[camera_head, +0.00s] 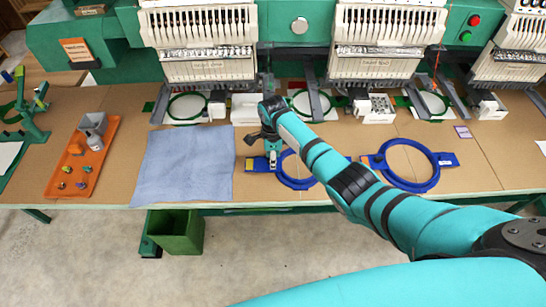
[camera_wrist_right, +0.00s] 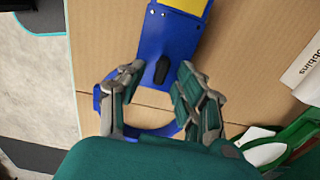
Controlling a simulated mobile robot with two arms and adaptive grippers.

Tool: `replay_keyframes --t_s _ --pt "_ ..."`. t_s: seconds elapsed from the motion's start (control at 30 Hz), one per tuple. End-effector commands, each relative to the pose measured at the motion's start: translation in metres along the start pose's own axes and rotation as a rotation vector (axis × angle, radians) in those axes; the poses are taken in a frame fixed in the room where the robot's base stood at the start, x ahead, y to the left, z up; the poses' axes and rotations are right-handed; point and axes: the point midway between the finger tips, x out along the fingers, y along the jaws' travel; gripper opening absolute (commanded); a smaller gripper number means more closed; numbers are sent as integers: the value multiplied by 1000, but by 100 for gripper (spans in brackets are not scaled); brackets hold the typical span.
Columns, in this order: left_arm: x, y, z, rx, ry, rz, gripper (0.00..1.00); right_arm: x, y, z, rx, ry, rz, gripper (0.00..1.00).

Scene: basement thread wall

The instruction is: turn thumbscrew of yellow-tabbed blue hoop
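The yellow-tabbed blue hoop (camera_head: 296,182) lies on the table, partly hidden by my right arm. Its blue side bracket (camera_head: 258,165) shows at its left. In the right wrist view, the bracket (camera_wrist_right: 170,35) carries a yellow tab (camera_wrist_right: 184,4) and a black thumbscrew (camera_wrist_right: 162,70). My right gripper (camera_head: 272,163) points down at the bracket. In the wrist view, its fingers (camera_wrist_right: 161,72) are open on either side of the thumbscrew, with visible gaps; whether it is at the screw's height I cannot tell. My left gripper is not in view.
A second blue hoop (camera_head: 407,187) lies to the right. A blue cloth (camera_head: 183,165) and an orange tray (camera_head: 105,145) lie to the left. Embroidery machine heads (camera_head: 205,45) stand behind, with green hoops (camera_head: 187,107) beneath. A green bin (camera_head: 176,235) stands on the floor.

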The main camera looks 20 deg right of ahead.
Motion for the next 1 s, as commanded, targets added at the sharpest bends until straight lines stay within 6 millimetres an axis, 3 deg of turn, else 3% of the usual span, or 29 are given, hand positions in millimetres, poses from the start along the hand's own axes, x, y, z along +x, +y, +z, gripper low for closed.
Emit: replay_keyframes --t_s 0.07,0.33,0.73,1.0 --pt "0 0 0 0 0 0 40 0 0 0 0 0 0 33" --pt "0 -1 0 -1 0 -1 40 0 0 0 0 0 0 0" --pt "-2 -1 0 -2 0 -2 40 -1 0 0 -26 0 1 0" --pt "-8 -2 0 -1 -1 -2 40 -2 0 0 -169 1 2 0"
